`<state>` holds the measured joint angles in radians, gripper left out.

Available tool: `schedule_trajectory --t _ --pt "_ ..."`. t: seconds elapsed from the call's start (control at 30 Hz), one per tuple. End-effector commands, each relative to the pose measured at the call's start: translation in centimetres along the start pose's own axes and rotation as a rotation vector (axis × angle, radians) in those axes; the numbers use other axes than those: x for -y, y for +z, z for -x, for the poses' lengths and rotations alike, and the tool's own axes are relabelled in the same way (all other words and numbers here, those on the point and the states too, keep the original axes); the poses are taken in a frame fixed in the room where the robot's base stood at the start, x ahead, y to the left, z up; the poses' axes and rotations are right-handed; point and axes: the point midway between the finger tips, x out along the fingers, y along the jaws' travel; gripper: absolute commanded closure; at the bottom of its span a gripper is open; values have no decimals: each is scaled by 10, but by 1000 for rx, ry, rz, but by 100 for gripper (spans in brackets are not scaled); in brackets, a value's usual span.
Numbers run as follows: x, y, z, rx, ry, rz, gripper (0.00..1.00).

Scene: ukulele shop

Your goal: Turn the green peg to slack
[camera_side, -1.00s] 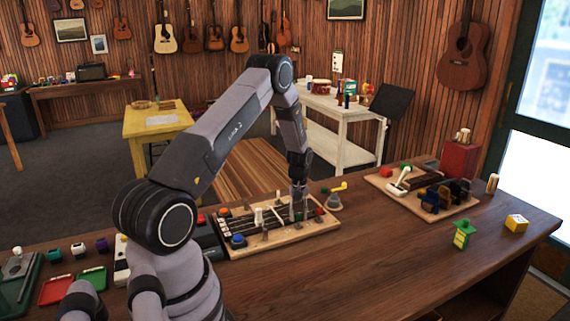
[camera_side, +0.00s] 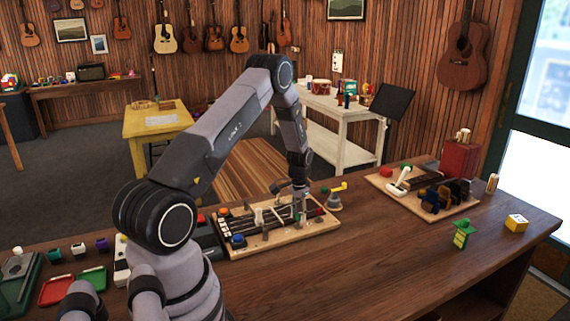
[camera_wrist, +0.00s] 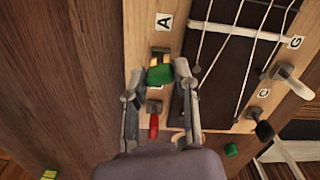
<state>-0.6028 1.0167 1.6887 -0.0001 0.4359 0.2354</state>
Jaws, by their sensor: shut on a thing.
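The green peg (camera_wrist: 160,74) is a tuning peg at the edge of the wooden board (camera_wrist: 143,40), beside the label A (camera_wrist: 163,22). My gripper (camera_wrist: 158,84) is shut on the green peg, with a finger on each side of it in the wrist view. Wire strings (camera_wrist: 237,30) run over the dark neck next to it. In the side view, my gripper (camera_side: 303,212) is down at the right end of the board (camera_side: 268,250), and the green peg is hidden there.
A red peg (camera_wrist: 154,126) sits close below the green one. A white peg (camera_wrist: 294,82) and a black peg (camera_wrist: 264,130) are across the neck. A second board (camera_side: 398,204) lies to the right.

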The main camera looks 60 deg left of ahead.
Motion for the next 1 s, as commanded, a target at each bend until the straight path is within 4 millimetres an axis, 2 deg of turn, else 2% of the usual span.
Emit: schedule_trajectory --t 0.6,1.0 --pt "0 0 0 2 1 -530 100" --pt "0 0 0 2 1 -681 100"
